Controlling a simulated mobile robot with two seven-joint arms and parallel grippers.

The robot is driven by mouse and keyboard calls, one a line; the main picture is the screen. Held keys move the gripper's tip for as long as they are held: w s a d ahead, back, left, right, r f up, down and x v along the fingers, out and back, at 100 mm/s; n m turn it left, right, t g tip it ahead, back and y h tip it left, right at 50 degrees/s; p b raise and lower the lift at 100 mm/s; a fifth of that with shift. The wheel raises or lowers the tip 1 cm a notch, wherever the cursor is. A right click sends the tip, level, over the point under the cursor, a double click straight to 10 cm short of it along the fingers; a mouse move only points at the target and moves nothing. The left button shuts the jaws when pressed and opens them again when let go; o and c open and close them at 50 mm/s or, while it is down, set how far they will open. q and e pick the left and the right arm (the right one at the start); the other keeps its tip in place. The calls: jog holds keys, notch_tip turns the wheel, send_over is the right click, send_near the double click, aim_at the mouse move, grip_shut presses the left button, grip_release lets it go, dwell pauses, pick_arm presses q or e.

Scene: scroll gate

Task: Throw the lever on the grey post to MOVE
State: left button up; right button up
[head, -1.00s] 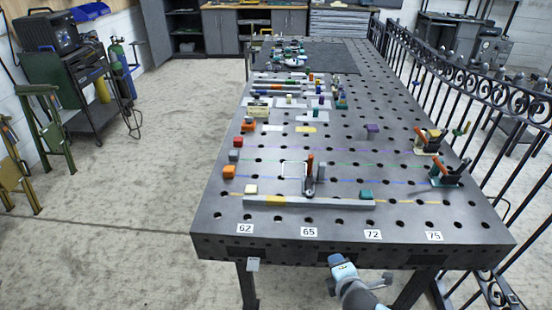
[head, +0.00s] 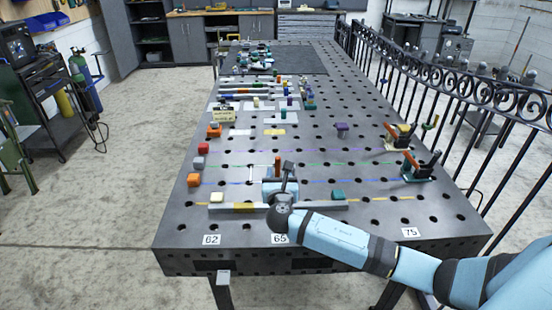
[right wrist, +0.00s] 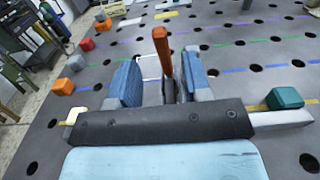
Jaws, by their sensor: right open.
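The lever (right wrist: 162,48) has an upright orange handle on a dark base; the handle also shows in the head view (head: 277,165), just beyond the grey bar near the table's front. My right gripper (right wrist: 161,80) is open, its two blue fingers standing on either side of the lever, apart from the handle. In the head view my right gripper (head: 281,188) reaches in over the bar from the right and hides the lever's lower part. A grey post beside the lever is mostly hidden by the gripper. No MOVE marking is legible. My left gripper is not in view.
The grey bar (head: 222,208) lies across the table (head: 350,225) under my wrist. A teal block (right wrist: 285,98) lies right of the lever; orange (head: 194,180) and red (head: 204,148) blocks lie left. Orange-handled clamps (head: 422,166) stand at right, before a black railing (head: 480,95).

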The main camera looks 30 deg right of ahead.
aim_at(278, 162)
jog(key=x, duration=0.8)
jog(key=shift+w, duration=0.1)
jog(key=shift+c, duration=0.3)
grip_shut()
